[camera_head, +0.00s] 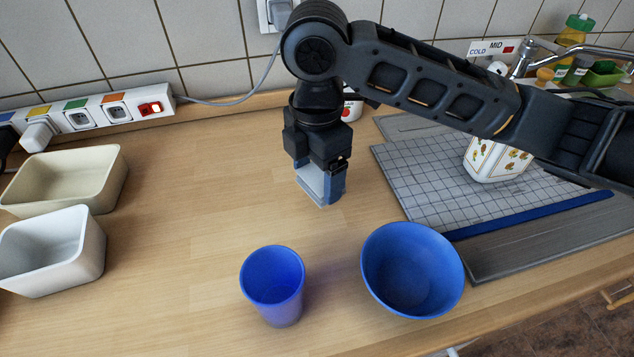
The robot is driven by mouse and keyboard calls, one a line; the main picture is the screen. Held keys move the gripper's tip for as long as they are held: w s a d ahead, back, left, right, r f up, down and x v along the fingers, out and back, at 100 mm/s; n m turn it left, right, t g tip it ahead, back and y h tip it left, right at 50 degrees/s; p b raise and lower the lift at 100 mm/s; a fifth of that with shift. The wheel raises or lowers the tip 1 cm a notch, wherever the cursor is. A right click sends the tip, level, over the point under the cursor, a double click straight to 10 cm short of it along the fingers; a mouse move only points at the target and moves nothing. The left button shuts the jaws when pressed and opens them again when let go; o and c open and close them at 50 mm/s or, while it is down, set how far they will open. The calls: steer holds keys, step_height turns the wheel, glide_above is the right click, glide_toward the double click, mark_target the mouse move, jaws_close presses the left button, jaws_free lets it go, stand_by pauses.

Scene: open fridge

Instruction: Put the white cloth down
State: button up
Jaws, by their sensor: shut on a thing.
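My gripper (322,190) points down at the middle of the wooden counter, behind the blue cup and the blue bowl. It is shut on a small pale piece, the white cloth (312,180), which shows between the blue-grey fingers. Most of the cloth is hidden by the fingers. The fingertips are at or just above the counter; I cannot tell whether the cloth touches it.
A blue cup (273,288) and a blue bowl (412,270) stand in front. A beige tub (65,180) and a white tub (52,250) are at left. A grid-patterned mat (430,190) with a patterned white container (492,160) lies right. The counter between tubs and gripper is clear.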

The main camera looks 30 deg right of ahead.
mark_target(317, 177)
steer(key=shift+f, duration=1.95)
steer(key=shift+f, duration=0.15)
steer(key=o, duration=0.9)
steer(key=shift+c, duration=0.2)
step_height(317, 177, up, 12)
steer(key=shift+r, duration=0.2)
